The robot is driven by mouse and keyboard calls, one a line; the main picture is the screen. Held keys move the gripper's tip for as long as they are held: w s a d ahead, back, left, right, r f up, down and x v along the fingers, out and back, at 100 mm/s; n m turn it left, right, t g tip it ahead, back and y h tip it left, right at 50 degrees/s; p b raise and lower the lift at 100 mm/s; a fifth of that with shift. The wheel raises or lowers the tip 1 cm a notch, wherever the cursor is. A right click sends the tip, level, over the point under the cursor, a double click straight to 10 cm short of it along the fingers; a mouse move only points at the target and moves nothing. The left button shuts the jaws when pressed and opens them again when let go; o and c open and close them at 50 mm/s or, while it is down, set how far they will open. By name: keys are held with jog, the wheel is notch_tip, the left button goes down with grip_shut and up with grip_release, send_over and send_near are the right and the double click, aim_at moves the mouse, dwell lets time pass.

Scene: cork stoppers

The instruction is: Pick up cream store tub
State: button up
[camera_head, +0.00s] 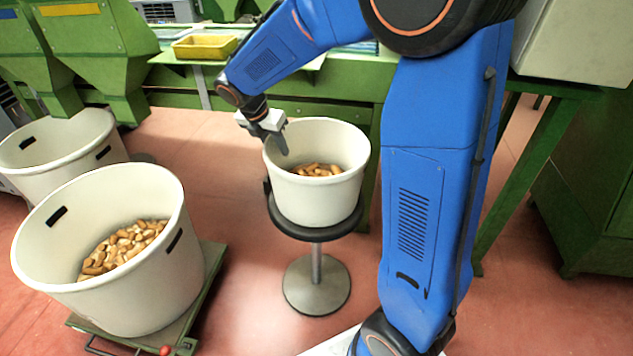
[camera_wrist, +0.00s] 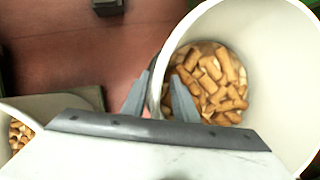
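A cream tub (camera_head: 318,205) with cork stoppers (camera_head: 316,170) in it stands upright on a round black-topped stool. My gripper (camera_head: 276,140) is at its left rim, pointing down. In the wrist view the tub (camera_wrist: 290,60) fills the right side, with its corks (camera_wrist: 215,85) at the bottom. There my gripper (camera_wrist: 160,92) is open, one finger outside the rim and the other over the inside, with the tub wall between them. The fingers look apart from the wall, but I cannot tell whether either touches it. The gripper body hides the near part of the rim.
A larger cream tub of corks (camera_head: 150,285) stands on a green trolley (camera_head: 205,300) at the front left. Another cream tub (camera_head: 55,165) is behind it. A green bench (camera_head: 350,88) with a yellow tray (camera_head: 205,46) runs behind the stool (camera_head: 316,285). Red floor is clear around the stool's base.

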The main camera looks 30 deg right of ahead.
jog(key=shift+c, duration=0.2)
grip_shut()
dwell(1.3)
